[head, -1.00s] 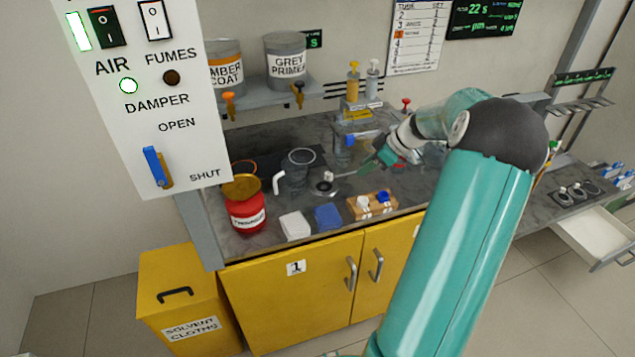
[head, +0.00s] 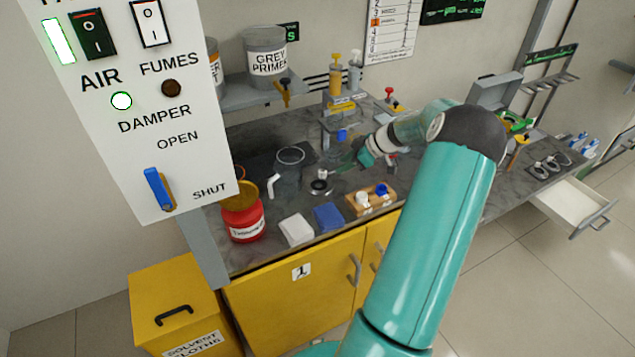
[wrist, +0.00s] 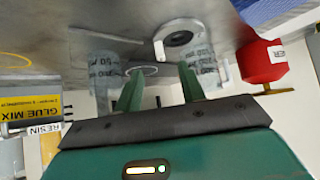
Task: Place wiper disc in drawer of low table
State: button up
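A small round disc with a dark ring and pale raised centre, which looks like the wiper disc, lies on the grey bench in the head view (head: 320,187). My gripper (head: 343,170) is low over the bench, just right of the disc. In the wrist view my gripper's two green fingers (wrist: 160,72) are apart with nothing held between them. The drawer (head: 578,203) of the low table (head: 520,183) is pulled out at the far right and looks empty.
A control panel (head: 130,110) hangs close at left. Floor before the drawer is clear.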

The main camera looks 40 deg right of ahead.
aim_at(325, 172)
jog(key=x, duration=0.3)
jog(key=shift+w+a+f, duration=0.2)
jog(key=shift+f, duration=0.1)
jog(key=x, duration=0.5)
jog(key=shift+w+a, duration=0.15)
jog(key=shift+w, duration=0.25)
grip_shut()
